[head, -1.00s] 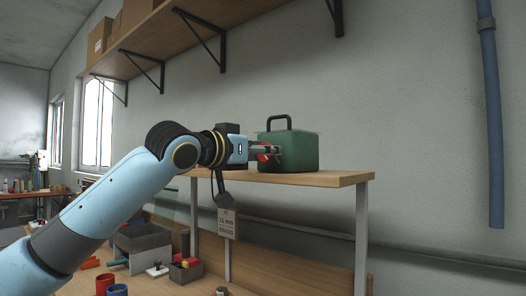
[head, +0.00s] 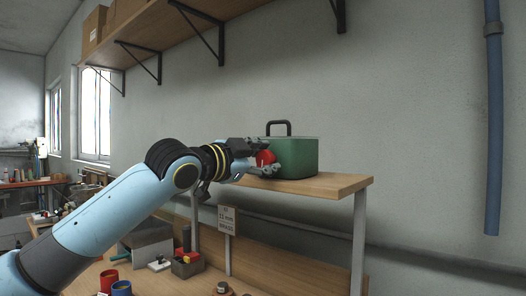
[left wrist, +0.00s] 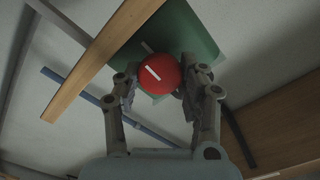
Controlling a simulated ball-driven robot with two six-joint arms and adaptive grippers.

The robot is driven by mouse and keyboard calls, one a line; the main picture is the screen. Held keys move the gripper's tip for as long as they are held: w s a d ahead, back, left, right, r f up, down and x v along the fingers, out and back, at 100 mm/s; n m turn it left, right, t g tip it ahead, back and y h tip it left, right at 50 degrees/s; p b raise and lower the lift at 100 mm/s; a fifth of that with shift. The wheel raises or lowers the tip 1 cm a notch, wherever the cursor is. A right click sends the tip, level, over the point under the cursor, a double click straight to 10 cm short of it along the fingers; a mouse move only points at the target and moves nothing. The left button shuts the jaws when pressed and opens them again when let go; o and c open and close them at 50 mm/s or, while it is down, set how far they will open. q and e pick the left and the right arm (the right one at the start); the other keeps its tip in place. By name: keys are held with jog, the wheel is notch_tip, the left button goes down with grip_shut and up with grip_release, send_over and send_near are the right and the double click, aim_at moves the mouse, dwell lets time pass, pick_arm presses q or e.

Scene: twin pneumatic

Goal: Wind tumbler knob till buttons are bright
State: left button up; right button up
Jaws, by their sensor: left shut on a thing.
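A green box (head: 296,158) with a black top handle stands on a raised wooden shelf. A round red knob (head: 265,158) is on its left side. In the left wrist view the knob (left wrist: 160,74) bears a white line that slants down to the right, and part of the green box (left wrist: 190,35) shows behind it. My left gripper (head: 267,157) is shut on the knob, one finger above and one below in the head view. No buttons can be made out in either view. My right gripper is out of view.
The raised wooden shelf (head: 320,185) has free room right of the box. A tag (head: 227,219) hangs below it. A workbench lower down holds a grey bin (head: 147,242), a red cup (head: 109,280) and a blue cup (head: 121,289). A wall shelf (head: 150,35) is above.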

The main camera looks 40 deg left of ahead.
pick_arm(q)
jog(key=m+p, duration=0.1)
jog(key=m, duration=0.2)
jog(key=shift+m, duration=0.3)
jog(key=m+p, duration=0.1)
jog(key=m, duration=0.3)
jog(key=shift+d+f+m, duration=0.1)
jog(key=shift+f+m, duration=0.05)
jog(key=shift+m, duration=0.15)
jog(key=m, duration=0.4)
jog(key=shift+f, duration=0.15)
jog(key=shift+f+m, duration=0.15)
jog(key=shift+m, duration=2.55)
jog(key=o, duration=1.2)
